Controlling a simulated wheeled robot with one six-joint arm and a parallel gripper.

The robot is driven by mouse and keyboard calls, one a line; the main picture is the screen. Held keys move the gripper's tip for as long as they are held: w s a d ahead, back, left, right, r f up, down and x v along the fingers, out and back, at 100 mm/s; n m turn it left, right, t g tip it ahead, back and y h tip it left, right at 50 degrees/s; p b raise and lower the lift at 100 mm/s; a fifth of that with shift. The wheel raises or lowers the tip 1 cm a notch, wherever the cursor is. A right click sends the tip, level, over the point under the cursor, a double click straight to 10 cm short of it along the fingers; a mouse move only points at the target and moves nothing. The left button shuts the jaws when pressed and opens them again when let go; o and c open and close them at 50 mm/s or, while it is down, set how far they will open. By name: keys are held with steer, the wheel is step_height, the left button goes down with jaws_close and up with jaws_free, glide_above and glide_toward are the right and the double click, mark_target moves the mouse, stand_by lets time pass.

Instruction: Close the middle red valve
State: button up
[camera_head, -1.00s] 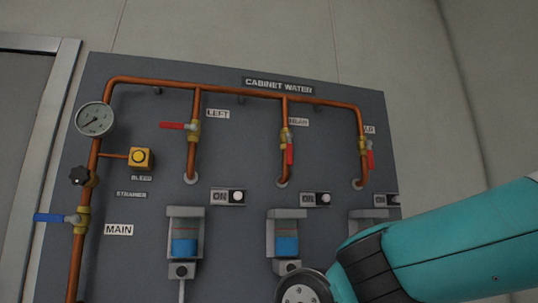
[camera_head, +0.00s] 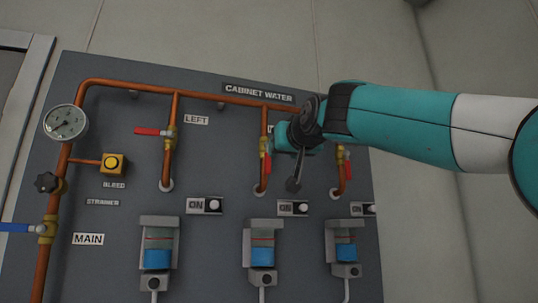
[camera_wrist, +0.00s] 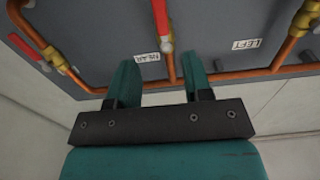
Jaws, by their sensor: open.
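The middle valve has a brass body and a red lever (camera_head: 265,166) that hangs down along its copper pipe. In the wrist view, which is upside down, this red lever (camera_wrist: 160,16) points up from the brass body at the top centre. My gripper (camera_head: 279,136) is beside the middle valve in the head view, partly covering its label. In the wrist view, my gripper (camera_wrist: 158,76) is open and empty. Its two teal fingers stand either side of the middle pipe's line, short of the lever. I cannot tell the depth gap.
The left valve's red lever (camera_head: 148,131) lies level; the right valve's red lever (camera_head: 348,170) hangs down. A blue main valve lever (camera_head: 16,228), gauge (camera_head: 66,123) and yellow bleed button (camera_head: 113,163) are at left. Filter bowls and ON switches line the panel (camera_head: 110,270) below.

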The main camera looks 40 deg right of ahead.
mark_target(268, 162)
steer(key=p+x, duration=0.4)
steer(key=x, duration=0.6)
steer(key=shift+w, duration=0.1)
steer(key=shift+w+d+f+p, duration=0.1)
steer(key=shift+w+p, duration=0.2)
steer(key=shift+w, duration=0.2)
jaws_close()
